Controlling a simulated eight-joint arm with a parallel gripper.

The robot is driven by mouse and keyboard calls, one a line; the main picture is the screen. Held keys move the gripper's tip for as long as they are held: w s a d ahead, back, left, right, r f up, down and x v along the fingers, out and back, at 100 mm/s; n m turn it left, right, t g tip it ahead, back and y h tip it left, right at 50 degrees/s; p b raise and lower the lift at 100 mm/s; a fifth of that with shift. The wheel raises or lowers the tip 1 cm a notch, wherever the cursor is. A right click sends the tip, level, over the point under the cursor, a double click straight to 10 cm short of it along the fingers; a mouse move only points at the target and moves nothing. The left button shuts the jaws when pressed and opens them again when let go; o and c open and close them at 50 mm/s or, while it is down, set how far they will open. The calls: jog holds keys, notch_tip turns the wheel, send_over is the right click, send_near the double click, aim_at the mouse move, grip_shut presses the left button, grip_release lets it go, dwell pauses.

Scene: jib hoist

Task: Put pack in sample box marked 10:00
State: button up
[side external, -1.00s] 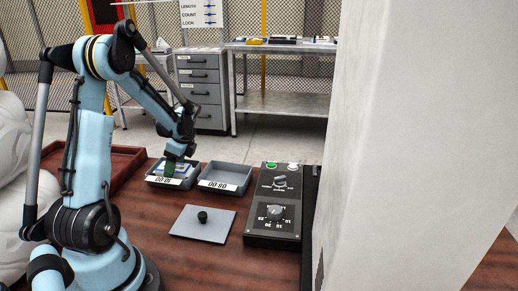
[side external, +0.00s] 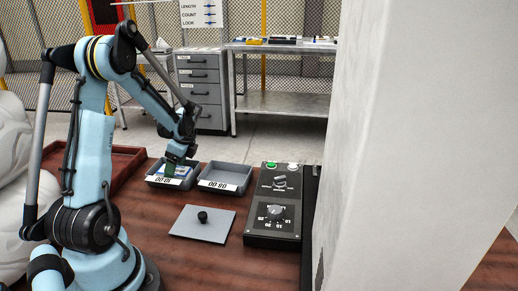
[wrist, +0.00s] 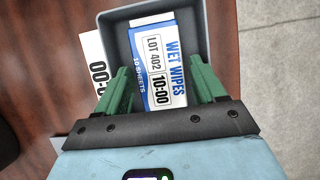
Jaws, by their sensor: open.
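The pack (wrist: 163,70) is a white and blue wet wipes packet printed LOT 402 and 10:00. It lies inside a grey box, with its label facing up in the wrist view; it also shows in the side view (side external: 181,171). The box (side external: 166,183) carries a white tag reading 10:00, upside down in the side view; its grey wall shows in the wrist view (wrist: 117,40). My gripper (wrist: 161,74) has green fingers standing open, one on each side of the pack. In the side view my gripper (side external: 172,168) reaches down into this box.
A second grey box (side external: 226,178), tagged 08:00, stands just to the right. A grey plate with a black knob (side external: 203,216) lies in front. A black control box (side external: 275,205) with dials stands further right. A red-brown tray (side external: 115,165) is behind my arm.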

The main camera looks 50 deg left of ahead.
jog(key=v, duration=1.1)
jog(key=w+d+r+n+t+h, duration=0.1)
jog(key=d+n+t, duration=0.3)
jog(key=d, duration=1)
jog(key=w+d+r+n+t+h, duration=0.1)
jog(key=d+n+t, duration=0.4)
jog(key=d, duration=0.9)
jog(key=shift+d+t+h, duration=0.4)
jog(key=shift+t+h, duration=0.3)
